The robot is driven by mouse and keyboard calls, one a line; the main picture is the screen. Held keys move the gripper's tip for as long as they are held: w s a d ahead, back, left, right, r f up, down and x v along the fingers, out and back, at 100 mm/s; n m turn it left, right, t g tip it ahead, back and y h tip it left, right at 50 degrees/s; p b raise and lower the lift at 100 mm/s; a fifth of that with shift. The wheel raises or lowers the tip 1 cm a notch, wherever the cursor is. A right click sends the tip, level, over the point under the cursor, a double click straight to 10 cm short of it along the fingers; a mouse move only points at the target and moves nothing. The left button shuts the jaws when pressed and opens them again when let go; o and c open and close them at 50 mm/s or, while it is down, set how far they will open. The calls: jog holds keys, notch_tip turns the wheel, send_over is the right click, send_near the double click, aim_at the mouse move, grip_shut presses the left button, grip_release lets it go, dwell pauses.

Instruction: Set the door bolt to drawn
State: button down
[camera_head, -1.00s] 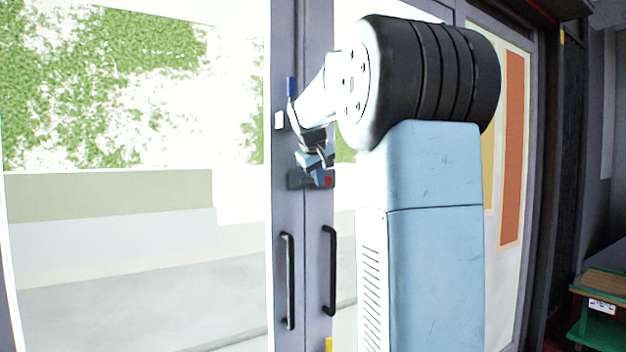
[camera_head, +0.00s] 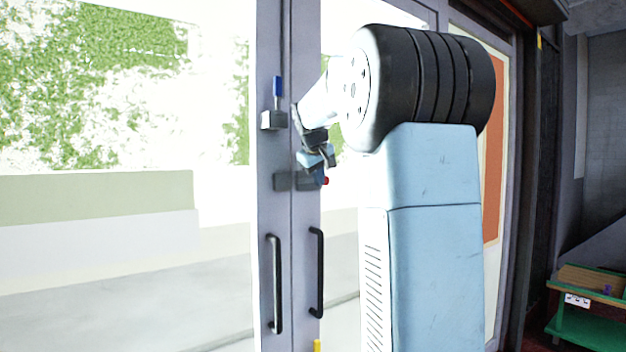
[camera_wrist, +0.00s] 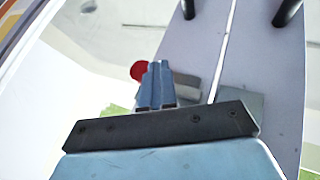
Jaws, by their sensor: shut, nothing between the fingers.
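The door bolt is on two grey plates either side of the seam between the door leaves: the left plate (camera_head: 282,181) and the right plate (camera_head: 308,183). Its red knob (camera_head: 325,181) shows at the right end; it also shows in the wrist view (camera_wrist: 138,71). My gripper (camera_head: 318,168) is at the right plate, just left of the knob. In the wrist view its shut fingers (camera_wrist: 157,78) overlap the knob's edge; I cannot tell if they touch. No bar is clearly seen across the seam there. The fingers hide part of the bolt.
Two black pull handles, left (camera_head: 275,285) and right (camera_head: 316,272), stand below the bolt. A grey block (camera_head: 273,120) with a blue upright lever (camera_head: 277,88) is above it on the left leaf. A green and wooden shelf (camera_head: 590,310) stands far right.

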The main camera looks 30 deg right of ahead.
aim_at(308, 178)
jog(key=s+a+r, duration=0.6)
jog(key=a+r, duration=0.1)
jog(key=shift+a, duration=0.4)
jog(key=shift+w, duration=0.1)
dwell(0.4)
jog(key=s+a+f+y, duration=0.1)
jog(key=s+a+f, duration=0.4)
jog(key=s+f, duration=0.4)
jog(key=s+a+f+y, duration=0.2)
jog(key=s+a+f, duration=0.2)
jog(key=s+f, duration=0.5)
jog(key=s+a+f+m+y, duration=0.1)
jog(key=s+a+f, duration=0.4)
jog(key=s+f, duration=0.4)
jog(key=s, duration=0.2)
jog(key=shift+s+a+g+y, duration=0.3)
jog(key=c, duration=1.8)
grip_release()
